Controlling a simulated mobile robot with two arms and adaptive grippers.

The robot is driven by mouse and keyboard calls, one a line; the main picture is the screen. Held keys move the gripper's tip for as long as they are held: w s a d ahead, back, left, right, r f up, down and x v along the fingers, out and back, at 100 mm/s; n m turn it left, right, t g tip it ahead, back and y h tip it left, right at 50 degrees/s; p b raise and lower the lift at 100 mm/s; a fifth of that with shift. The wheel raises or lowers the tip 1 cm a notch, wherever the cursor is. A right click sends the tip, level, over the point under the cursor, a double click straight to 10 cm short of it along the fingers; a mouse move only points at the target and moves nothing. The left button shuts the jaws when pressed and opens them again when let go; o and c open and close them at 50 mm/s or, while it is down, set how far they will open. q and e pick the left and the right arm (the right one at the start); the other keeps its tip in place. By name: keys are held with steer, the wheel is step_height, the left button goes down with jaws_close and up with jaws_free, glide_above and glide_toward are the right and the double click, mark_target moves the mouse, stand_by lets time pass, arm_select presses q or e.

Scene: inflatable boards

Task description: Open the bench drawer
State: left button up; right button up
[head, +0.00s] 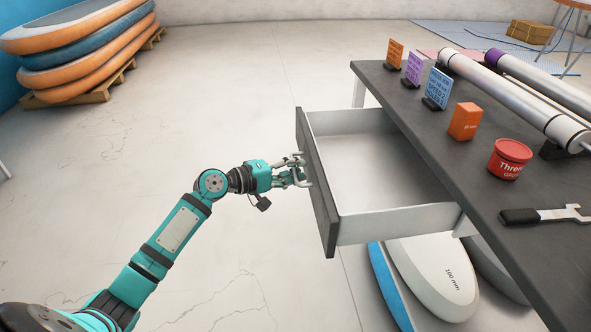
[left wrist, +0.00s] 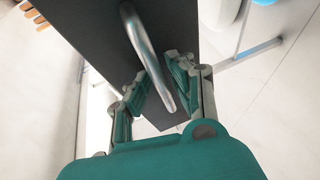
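The bench drawer (head: 400,220) is pulled well out from under the dark bench top, and its pale inside looks empty. Its dark front panel (head: 317,185) faces left, and it also shows in the left wrist view (left wrist: 80,30). My left gripper (head: 300,171) is at the outer side of this panel. In the left wrist view, the metal bar handle (left wrist: 147,55) passes between the two fingers of my left gripper (left wrist: 157,80), whose tips close in on it from both sides. My right gripper is not in view.
The bench top (head: 425,120) carries small signs, an orange box (head: 465,121), a red tub (head: 510,158), a wrench (head: 548,214) and long white rolls (head: 515,95). Boards (head: 435,275) lie below the drawer. Stacked boards (head: 85,50) stand at far left. Floor left of the drawer is clear.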

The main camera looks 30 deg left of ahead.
arm_select(q)
steer(key=v, duration=1.2)
steer(key=shift+f, duration=0.1)
